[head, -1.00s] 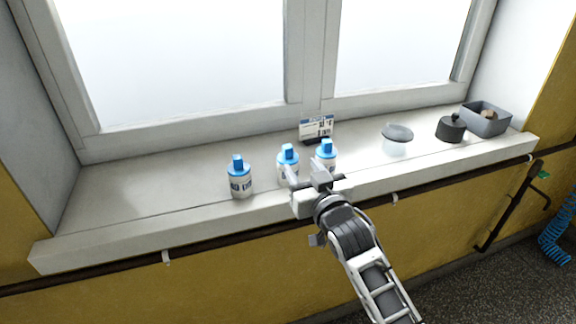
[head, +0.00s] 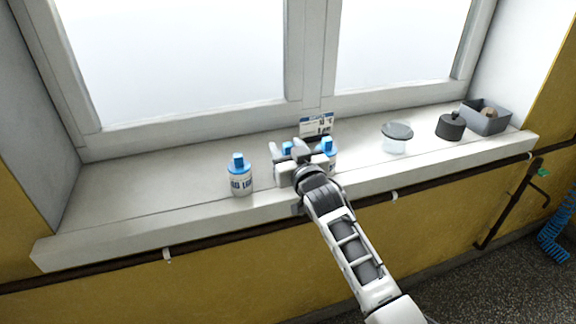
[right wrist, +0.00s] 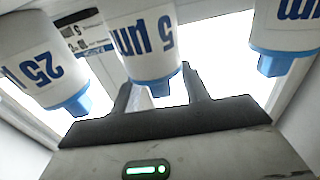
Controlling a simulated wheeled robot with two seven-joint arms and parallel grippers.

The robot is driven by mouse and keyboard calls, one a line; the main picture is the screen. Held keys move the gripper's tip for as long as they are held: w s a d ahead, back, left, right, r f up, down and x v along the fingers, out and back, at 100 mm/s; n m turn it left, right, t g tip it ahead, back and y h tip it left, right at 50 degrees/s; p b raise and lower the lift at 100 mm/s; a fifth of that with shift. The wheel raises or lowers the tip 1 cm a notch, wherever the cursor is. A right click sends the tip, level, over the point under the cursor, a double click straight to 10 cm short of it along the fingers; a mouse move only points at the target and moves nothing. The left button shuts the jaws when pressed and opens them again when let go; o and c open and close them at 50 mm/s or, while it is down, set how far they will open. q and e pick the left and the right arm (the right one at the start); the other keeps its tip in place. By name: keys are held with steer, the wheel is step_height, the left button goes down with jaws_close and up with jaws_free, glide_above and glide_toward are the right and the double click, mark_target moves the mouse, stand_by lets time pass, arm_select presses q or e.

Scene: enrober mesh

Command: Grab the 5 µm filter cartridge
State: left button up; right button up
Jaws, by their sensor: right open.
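The 5 µm filter cartridge (right wrist: 143,42) is white with blue print and a blue cap, and shows inverted in the middle of the right wrist view. In the head view only its blue cap (head: 287,148) shows clearly; my gripper hides the body. My right gripper (head: 288,152) is open at the sill, its fingers on either side of this middle cartridge. In the right wrist view the cap lies between the two fingers (right wrist: 159,92); I cannot tell whether they touch it. My left gripper is not in view.
A 25 µm cartridge (right wrist: 38,62) stands close on the right in the head view (head: 327,152). Another cartridge (head: 240,176) stands left. Behind is a small sign (head: 316,124).

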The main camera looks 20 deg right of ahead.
jaws_close()
